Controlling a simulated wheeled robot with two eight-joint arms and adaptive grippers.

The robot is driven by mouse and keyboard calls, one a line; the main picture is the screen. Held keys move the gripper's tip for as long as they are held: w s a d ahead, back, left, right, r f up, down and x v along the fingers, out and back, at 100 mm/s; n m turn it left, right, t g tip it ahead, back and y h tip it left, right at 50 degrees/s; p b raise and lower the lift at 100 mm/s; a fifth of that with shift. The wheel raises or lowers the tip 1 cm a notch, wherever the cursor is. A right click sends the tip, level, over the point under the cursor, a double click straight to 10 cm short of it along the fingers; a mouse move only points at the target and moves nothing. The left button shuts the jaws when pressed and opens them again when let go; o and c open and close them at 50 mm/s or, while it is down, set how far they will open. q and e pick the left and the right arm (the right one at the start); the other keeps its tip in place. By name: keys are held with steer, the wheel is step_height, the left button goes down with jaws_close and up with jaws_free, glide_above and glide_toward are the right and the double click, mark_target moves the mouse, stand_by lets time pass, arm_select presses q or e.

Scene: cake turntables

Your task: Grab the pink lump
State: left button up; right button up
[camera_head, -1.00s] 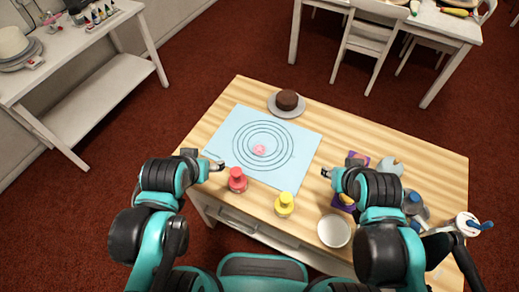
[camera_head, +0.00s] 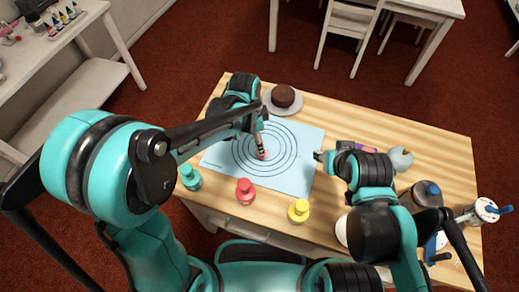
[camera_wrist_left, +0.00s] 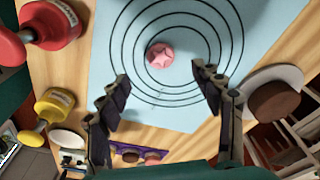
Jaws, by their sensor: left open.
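The pink lump (camera_head: 263,156) lies on the pale blue mat (camera_head: 302,179), near the middle of its printed rings. In the left wrist view the lump (camera_wrist_left: 160,57) has a star-like ridged top and lies beyond and between the fingertips. My left gripper (camera_head: 260,151) points down over the rings, right by the lump, and partly hides it in the head view. In the left wrist view the left gripper (camera_wrist_left: 162,82) has its two fingers wide apart with nothing between them. My right gripper (camera_head: 319,156) is at the mat's right edge, too small to read.
Teal (camera_head: 190,178), red (camera_head: 245,192) and yellow (camera_head: 299,212) bottles stand along the table's near side. A chocolate cake (camera_head: 284,95) sits on a grey plate (camera_head: 272,108) behind the mat. Several tools and small items crowd the table's right side.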

arm_select(q)
steer(key=f, duration=0.2)
steer(key=f+b, duration=0.1)
steer(key=shift+d, duration=0.25)
steer(key=f+b, duration=0.1)
steer(key=f, duration=0.2)
steer(key=d+f+b, duration=0.1)
steer(key=shift+w+f+b, duration=0.2)
steer(key=shift+f+b, duration=0.15)
steer(key=shift+a, duration=0.1)
steer(key=c, duration=1)
